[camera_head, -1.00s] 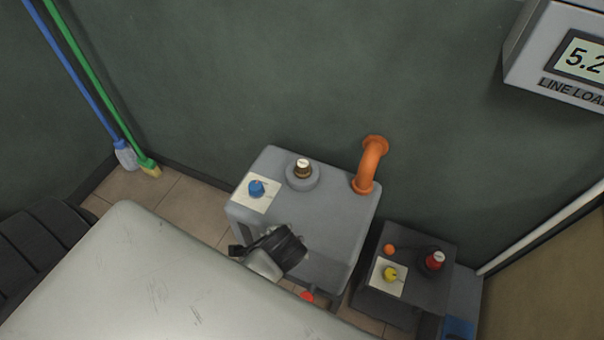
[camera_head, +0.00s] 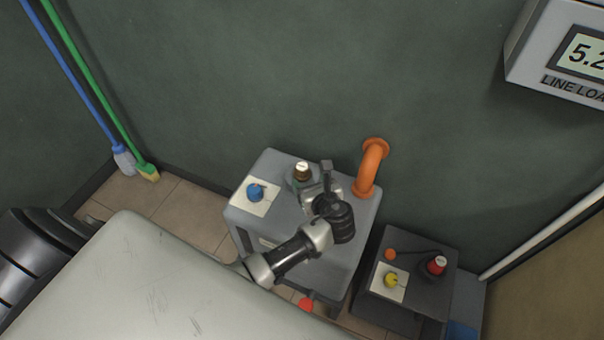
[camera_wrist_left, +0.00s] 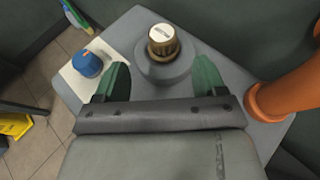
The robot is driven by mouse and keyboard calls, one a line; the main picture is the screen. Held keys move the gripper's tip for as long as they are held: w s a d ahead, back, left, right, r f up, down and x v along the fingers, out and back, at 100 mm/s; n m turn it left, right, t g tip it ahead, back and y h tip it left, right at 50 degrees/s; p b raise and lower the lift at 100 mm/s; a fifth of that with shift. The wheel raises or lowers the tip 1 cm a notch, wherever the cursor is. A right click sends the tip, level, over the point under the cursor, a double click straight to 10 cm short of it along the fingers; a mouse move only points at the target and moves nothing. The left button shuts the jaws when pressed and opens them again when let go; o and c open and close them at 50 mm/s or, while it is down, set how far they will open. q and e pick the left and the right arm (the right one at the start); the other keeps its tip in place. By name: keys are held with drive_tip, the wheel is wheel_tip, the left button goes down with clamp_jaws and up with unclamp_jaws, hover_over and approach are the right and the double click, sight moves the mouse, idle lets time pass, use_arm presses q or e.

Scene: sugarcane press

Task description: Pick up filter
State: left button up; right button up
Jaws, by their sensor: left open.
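The filter appears to be the ribbed gold-brown cylinder with a white-marked top (camera_head: 302,171), upright on the grey machine (camera_head: 343,262). In the left wrist view the filter (camera_wrist_left: 163,41) stands on a round grey base (camera_wrist_left: 163,68). My left gripper (camera_head: 312,181) is over the machine top, close to the filter on its near right side. In the left wrist view its two green fingers (camera_wrist_left: 161,80) are apart, with the filter ahead of the gap between them and nothing held. The filter's lower part is partly hidden in the head view. My right gripper is not in view.
A blue knob (camera_head: 255,192) on a white plate is left of the filter. An orange pipe (camera_head: 371,168) rises on the right. A dark lower box (camera_head: 418,281) carries a yellow knob (camera_head: 391,280) and a red knob (camera_head: 436,265). The wall is behind.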

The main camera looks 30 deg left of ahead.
sight(304, 171)
use_arm(q)
drive_tip(key=x, duration=0.3)
drive_tip(key=shift+w+a+f+b, duration=0.15)
drive_tip(key=shift+w+a+b, duration=0.1)
drive_tip(key=shift+b, duration=0.05)
drive_tip(key=b+x, duration=0.1)
drive_tip(key=x, duration=0.2)
drive_tip(key=shift+w+a, duration=0.15)
drive_tip(key=shift+w, duration=0.2)
drive_tip(key=shift+w+a+f, duration=0.2)
drive_tip(key=shift+w+a, duration=0.1)
drive_tip(key=shift+a, duration=0.05)
drive_tip(key=c, duration=0.9)
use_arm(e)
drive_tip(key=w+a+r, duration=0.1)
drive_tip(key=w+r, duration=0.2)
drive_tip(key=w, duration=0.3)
use_arm(q)
drive_tip(key=shift+o, duration=0.2)
drive_tip(key=shift+r, duration=0.1)
